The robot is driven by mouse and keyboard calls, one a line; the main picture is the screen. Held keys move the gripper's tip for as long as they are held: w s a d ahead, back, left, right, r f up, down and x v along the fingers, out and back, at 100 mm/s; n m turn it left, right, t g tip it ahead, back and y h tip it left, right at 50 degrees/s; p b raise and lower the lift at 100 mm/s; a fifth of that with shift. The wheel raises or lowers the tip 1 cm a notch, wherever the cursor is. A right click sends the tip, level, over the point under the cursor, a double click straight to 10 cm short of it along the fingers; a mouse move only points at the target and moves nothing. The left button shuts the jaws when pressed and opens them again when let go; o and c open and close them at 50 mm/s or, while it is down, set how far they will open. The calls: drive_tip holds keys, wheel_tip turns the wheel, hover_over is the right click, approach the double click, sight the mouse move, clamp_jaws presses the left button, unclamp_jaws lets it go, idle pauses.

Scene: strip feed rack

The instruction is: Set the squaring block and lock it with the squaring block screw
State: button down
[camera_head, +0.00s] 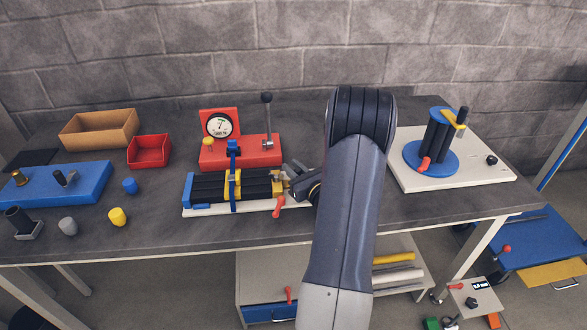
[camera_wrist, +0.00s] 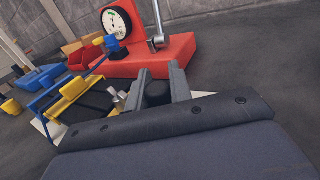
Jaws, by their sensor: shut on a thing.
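The strip feed rack (camera_head: 196,211) is a pale base with black strips, a blue crossbar (camera_head: 232,178) and yellow blocks. Which part is the squaring block is unclear; a yellow block (camera_head: 277,188) sits at the right end. A small silver part (camera_wrist: 119,98) shows by the fingers in the wrist view. My gripper (camera_head: 297,184) is at the rack's right end, partly hidden by my arm. In the wrist view its fingers (camera_wrist: 158,85) are closed around a black round knob (camera_wrist: 156,94), possibly the squaring block screw. The knob's lower part is hidden.
A red gauge stand (camera_head: 240,151) with a dial and an upright lever (camera_head: 267,112) stands close behind the rack. A red handle (camera_head: 279,206) hangs at the rack's front right. A blue roller stand (camera_head: 431,157) is to the right. Loose caps lie left.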

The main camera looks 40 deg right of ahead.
drive_tip(key=s+d+b, duration=0.1)
drive_tip(key=d, duration=0.2)
drive_tip(key=s+d, duration=0.2)
drive_tip(key=s+d+b, duration=0.1)
drive_tip(key=s+d, duration=0.1)
drive_tip(key=d, duration=0.1)
drive_tip(key=shift+s+d+b, duration=0.1)
drive_tip(key=shift+d+b, duration=0.2)
drive_tip(key=c, duration=1.6)
unclamp_jaws()
drive_tip(key=shift+s+d, duration=0.1)
drive_tip(key=shift+o, duration=0.2)
drive_tip(key=s, duration=0.7)
drive_tip(key=s+a, duration=0.1)
drive_tip(key=s, duration=0.2)
drive_tip(key=shift+s+b, duration=0.35)
drive_tip(key=shift+s, duration=0.05)
